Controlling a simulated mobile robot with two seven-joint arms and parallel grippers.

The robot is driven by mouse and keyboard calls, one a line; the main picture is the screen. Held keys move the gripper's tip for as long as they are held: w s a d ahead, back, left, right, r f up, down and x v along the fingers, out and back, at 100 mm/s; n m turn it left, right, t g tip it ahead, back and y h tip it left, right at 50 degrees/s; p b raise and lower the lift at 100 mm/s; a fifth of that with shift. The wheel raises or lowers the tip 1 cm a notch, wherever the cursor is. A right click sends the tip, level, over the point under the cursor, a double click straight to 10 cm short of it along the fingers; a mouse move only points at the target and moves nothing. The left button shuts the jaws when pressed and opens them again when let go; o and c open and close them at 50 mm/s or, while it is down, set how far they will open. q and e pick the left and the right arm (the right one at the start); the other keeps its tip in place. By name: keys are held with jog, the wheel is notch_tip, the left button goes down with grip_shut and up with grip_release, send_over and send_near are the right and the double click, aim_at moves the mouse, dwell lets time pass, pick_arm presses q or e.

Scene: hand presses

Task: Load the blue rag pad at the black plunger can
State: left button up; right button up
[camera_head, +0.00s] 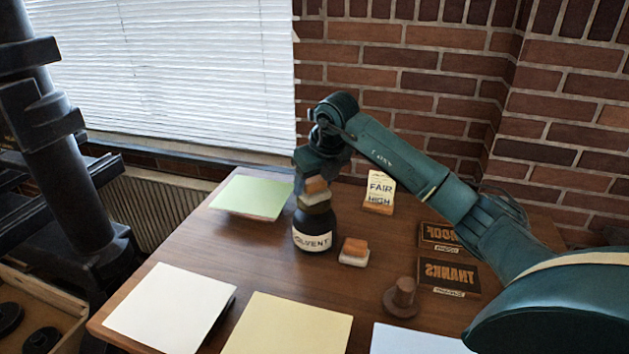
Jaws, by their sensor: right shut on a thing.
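The black plunger can (313,222) stands on the wooden table, with a white label reading SOLVENT. A second pad (354,252), orange-brown above and whitish below, lies on the table right of the can. My left gripper is not in view.
Green (251,197), white (170,309), yellow (288,327) and pale blue sheets (415,341) lie around the table. A brown knobbed tool (402,298), dark letter blocks (448,275) and a FAIR HIGH card (380,189) sit to the right. Black machinery (62,150) stands left.

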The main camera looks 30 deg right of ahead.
aim_at(315, 178)
jog(key=shift+r+p, duration=2.15)
jog(key=shift+r, duration=1.15)
